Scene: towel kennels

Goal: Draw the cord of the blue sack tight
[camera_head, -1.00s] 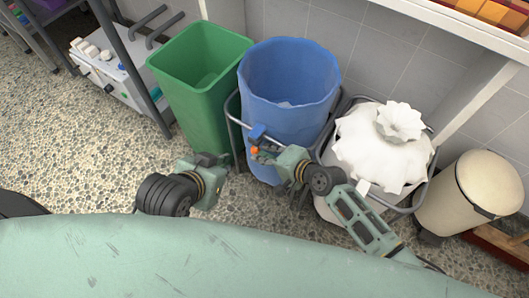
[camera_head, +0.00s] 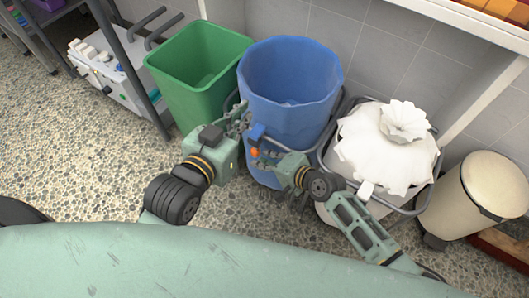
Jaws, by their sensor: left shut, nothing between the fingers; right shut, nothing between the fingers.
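The blue sack (camera_head: 290,75) hangs in a metal frame, its mouth wide open. At its front left are a small blue block (camera_head: 257,132) and a small orange piece (camera_head: 254,152), perhaps parts of the cord fastening; the cord itself is too small to make out. My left gripper (camera_head: 239,117) is shut and empty at the sack's left front, just left of the blue block. My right gripper (camera_head: 262,156) is shut and empty in front of the sack, close to the orange piece. I cannot tell whether either touches the sack. My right arm hides part of the sack's lower front.
A green bin (camera_head: 190,95) stands open left of the sack. A white sack (camera_head: 380,155) with a gathered neck stands to the right, then a cream pedal bin (camera_head: 470,200). Speckled floor (camera_head: 80,160) is clear.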

